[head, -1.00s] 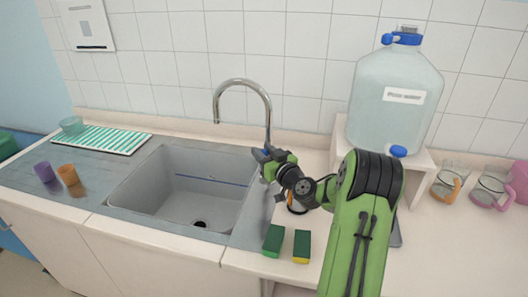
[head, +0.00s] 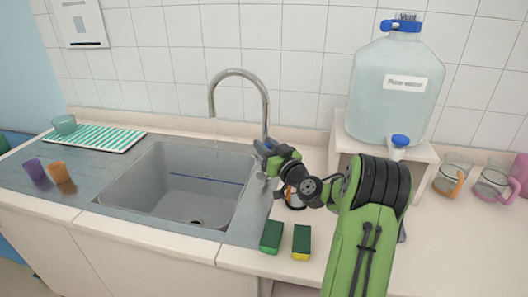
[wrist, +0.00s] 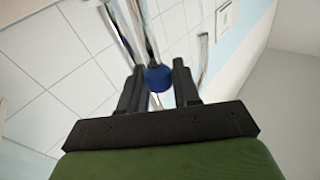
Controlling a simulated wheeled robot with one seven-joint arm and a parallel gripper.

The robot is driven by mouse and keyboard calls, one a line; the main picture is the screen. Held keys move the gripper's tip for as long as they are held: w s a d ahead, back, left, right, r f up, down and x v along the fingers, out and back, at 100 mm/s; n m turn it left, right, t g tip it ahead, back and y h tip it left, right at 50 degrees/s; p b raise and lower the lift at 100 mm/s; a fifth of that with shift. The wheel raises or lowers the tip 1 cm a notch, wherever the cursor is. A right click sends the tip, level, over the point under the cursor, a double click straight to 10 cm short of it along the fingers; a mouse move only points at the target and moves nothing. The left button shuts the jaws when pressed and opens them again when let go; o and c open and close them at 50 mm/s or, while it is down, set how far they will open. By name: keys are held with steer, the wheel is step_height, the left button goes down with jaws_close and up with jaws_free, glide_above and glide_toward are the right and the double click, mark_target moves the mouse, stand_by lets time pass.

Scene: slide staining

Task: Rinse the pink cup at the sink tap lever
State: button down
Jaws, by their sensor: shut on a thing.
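My gripper (head: 265,154) is at the base of the tap, at the sink's right rim. In the wrist view, my gripper's two fingers (wrist: 160,70) are closed around the blue knob of the tap lever (wrist: 158,79). The chrome tap (head: 240,73) arches over the grey sink (head: 180,193), and a thin, faint stream seems to fall from its spout. A pink vessel (head: 521,174) is cut off at the right edge of the head view; I cannot tell whether it is the pink cup. No pink cup shows in the sink.
A purple cup (head: 34,170) and an orange cup (head: 58,172) stand left of the sink. A glass bowl (head: 64,124) sits by a striped mat (head: 95,139). Two sponges (head: 271,237) lie in front. A large water bottle (head: 395,90) and glass mugs (head: 453,174) stand right.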

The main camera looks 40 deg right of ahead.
steer(key=c, duration=0.9)
jaws_free()
steer(key=shift+s+a+f+b, duration=0.2)
steer(key=shift+s+b, duration=0.65)
steer(key=shift+s, duration=1.75)
steer(key=shift+s+a+f+b, duration=0.25)
steer(key=shift+s+b, duration=0.65)
steer(key=shift+s, duration=1.7)
steer(key=shift+s+a+f+b, duration=0.1)
steer(key=shift+s+f+b, duration=0.5)
steer(key=shift+s, duration=2)
steer(key=shift+r, duration=0.3)
